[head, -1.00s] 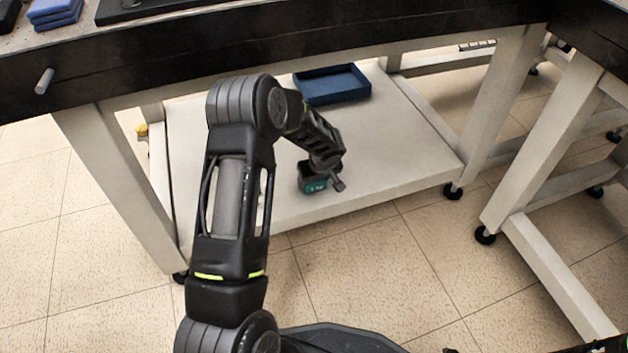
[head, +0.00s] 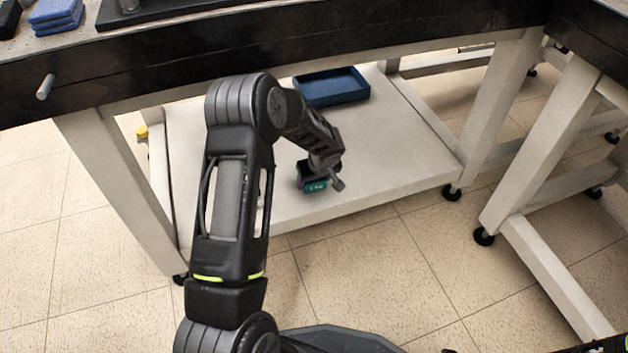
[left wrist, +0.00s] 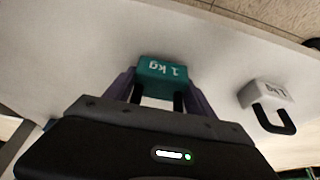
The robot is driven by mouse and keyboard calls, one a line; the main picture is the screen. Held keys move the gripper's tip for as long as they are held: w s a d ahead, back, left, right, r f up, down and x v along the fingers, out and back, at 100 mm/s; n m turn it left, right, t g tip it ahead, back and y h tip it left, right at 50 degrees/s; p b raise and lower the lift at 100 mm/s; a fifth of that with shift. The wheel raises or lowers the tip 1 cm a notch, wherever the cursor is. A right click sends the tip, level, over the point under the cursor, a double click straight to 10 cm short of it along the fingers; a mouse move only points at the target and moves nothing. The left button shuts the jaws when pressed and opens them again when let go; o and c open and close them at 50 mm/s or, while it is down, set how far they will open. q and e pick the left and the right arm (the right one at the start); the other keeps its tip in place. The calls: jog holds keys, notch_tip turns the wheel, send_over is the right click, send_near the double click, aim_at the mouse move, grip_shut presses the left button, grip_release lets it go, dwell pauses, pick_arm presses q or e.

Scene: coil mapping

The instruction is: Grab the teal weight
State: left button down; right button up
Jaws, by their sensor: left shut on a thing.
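The teal weight (head: 315,185) is on the white lower shelf, near its front edge, in the head view. In the left wrist view the fingers of my left gripper (left wrist: 158,90) stand at both sides of the weight. Whether the weight is lifted off the shelf cannot be told. My right gripper is not in view.
A white weight (left wrist: 264,94) with a black handle stands to the right in the left wrist view. A blue tray (head: 332,86) lies at the back of the shelf (head: 400,150). The black tabletop edge (head: 250,52) runs above my arm. Table legs stand on both sides.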

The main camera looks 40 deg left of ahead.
pick_arm(q)
notch_tip(320, 180, up, 3)
jog(key=shift+w+f+p, duration=0.1)
jog(key=shift+f+p, duration=0.1)
jog(key=shift+p, duration=0.35)
jog(key=shift+d, duration=0.2)
jog(key=s+d+b, duration=0.1)
jog(key=s+d, duration=0.9)
jog(key=d, duration=0.4)
jog(key=shift+s+d, duration=0.2)
